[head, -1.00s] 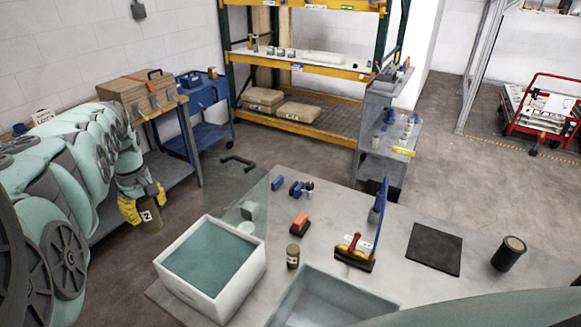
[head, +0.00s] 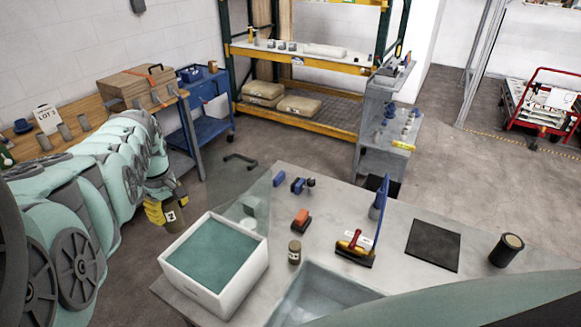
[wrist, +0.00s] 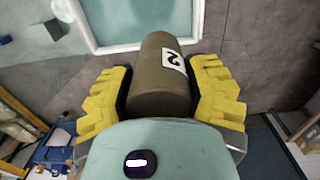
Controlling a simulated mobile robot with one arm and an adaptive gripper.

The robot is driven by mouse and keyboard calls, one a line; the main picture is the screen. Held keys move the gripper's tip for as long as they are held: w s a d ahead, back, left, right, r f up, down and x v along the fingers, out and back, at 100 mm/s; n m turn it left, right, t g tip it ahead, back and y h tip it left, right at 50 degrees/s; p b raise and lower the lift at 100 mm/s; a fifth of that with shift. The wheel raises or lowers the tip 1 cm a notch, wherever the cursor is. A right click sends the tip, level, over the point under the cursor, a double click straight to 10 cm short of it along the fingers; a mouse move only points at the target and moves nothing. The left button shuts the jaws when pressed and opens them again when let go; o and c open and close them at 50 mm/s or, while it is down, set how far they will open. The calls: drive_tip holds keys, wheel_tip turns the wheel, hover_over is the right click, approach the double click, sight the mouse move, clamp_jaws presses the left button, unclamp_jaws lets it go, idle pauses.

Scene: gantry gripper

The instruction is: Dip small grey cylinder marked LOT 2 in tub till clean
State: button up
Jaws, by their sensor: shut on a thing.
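My gripper (head: 166,208) is shut on a small cylinder (head: 173,219) with a brown, dirty-looking surface and a white label showing a 2. In the wrist view the cylinder (wrist: 161,80) lies between both yellow fingers (wrist: 165,92). The white tub (head: 238,292) holds teal liquid (head: 211,254) and stands at the left of the grey worktop. The cylinder is outside the tub, just beyond its left rim. In the wrist view the tub's rim (wrist: 82,28) is past the cylinder's far end.
A labelled jar (head: 295,253) stands right of the tub, near a sink (head: 335,297).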

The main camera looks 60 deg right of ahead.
drive_tip(key=s+d+f+p, duration=0.2)
drive_tip(key=s+d+p, duration=0.2)
drive_tip(key=s, duration=0.3)
drive_tip(key=shift+n, duration=0.3)
wheel_tip(320, 180, down, 17)
drive_tip(key=b, duration=1.7)
drive_tip(key=shift+d+r, duration=0.1)
drive_tip(key=shift+r, duration=0.15)
drive_tip(key=shift+r+p, duration=0.3)
drive_tip(key=shift+p, duration=0.1)
drive_tip(key=shift+f, duration=0.15)
drive_tip(key=shift+f+b, duration=0.3)
drive_tip(key=shift+b, duration=0.2)
drive_tip(key=shift+r, duration=0.1)
